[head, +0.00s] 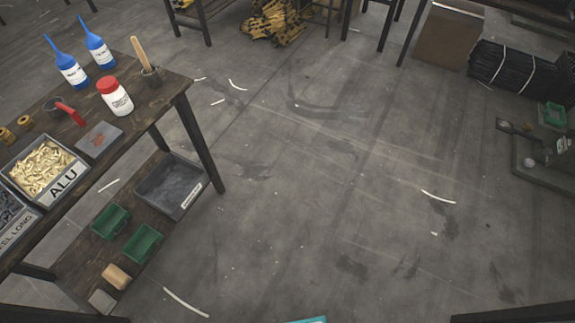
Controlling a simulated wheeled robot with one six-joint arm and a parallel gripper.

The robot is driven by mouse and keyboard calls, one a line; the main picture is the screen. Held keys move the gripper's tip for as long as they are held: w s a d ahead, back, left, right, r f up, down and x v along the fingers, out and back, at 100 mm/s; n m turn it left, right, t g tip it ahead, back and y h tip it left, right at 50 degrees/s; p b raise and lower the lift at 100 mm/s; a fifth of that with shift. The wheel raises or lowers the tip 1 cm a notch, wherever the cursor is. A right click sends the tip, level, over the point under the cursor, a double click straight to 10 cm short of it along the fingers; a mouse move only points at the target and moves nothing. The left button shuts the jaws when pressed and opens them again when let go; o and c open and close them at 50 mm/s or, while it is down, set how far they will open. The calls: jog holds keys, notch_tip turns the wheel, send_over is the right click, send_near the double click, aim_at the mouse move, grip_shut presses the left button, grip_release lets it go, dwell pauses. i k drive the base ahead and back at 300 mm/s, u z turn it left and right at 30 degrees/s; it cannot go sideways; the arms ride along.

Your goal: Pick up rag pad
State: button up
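A flat grey square pad with a reddish-brown stain (98,139) lies on the wooden workbench (150,122) at the left, near its front edge. It looks like the rag pad, but I cannot tell for certain. It lies in front of the red-capped white jar (115,97) and to the right of a red-handled tool (70,113). Nothing covers it. My gripper is not in view.
Blue-topped bottles (66,66), a pot with a wooden-handled brush (150,76) and a bin of brass-coloured rivets (44,168) stand on the bench. The shelf below holds green trays (142,243) and a grey bin (173,186). The middle floor is clear.

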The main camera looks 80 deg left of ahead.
aim_at(102, 302)
jog(key=u, duration=4.8)
jog(key=k, duration=0.9)
jog(key=z, duration=0.05)
